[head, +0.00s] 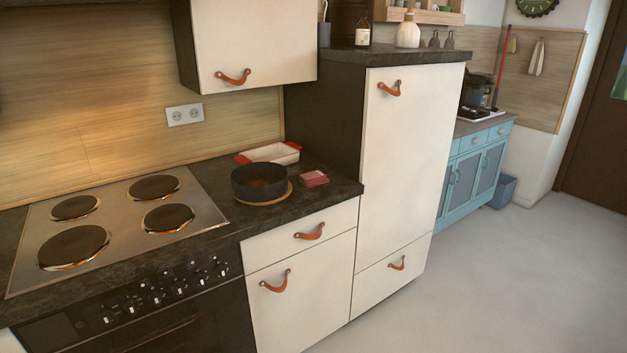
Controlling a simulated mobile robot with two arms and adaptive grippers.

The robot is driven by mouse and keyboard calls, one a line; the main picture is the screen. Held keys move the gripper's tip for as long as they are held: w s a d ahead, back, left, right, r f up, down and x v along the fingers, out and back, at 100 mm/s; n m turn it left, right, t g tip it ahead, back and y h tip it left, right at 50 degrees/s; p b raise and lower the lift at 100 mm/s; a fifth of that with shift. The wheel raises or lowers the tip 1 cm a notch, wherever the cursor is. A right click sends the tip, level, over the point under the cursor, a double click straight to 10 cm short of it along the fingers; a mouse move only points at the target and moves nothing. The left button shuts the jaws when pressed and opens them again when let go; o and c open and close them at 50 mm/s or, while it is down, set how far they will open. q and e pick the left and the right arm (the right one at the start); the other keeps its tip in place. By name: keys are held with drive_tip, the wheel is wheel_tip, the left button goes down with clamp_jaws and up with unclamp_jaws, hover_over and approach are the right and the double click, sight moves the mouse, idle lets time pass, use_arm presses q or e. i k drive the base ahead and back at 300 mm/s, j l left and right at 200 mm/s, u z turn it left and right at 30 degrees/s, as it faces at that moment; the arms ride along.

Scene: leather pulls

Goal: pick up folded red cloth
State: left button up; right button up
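The folded red cloth (313,179) lies on the dark countertop (335,190), close to the side of the tall white cabinet. It is a small, flat, reddish stack with a paler lower edge. It sits just right of a dark pot (259,182) and is not covered by anything. Neither of my grippers shows in the head view.
The pot stands on a round wooden board (264,201). A white baking dish with red handles (269,154) is behind it. A four-plate hob (110,222) is on the left. The tall cabinet (405,155) bounds the counter on the right. Open floor (500,290) lies at the right.

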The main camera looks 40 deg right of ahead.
sight(315, 178)
drive_tip(key=i+l+z, duration=0.1)
drive_tip(key=i+l, duration=0.15)
drive_tip(key=i, duration=0.2)
drive_tip(key=i+l+z, duration=0.1)
drive_tip(key=i+l, duration=0.15)
drive_tip(key=i, duration=0.15)
drive_tip(key=i+l+z, duration=0.1)
drive_tip(key=i, duration=0.35)
drive_tip(key=l, duration=0.05)
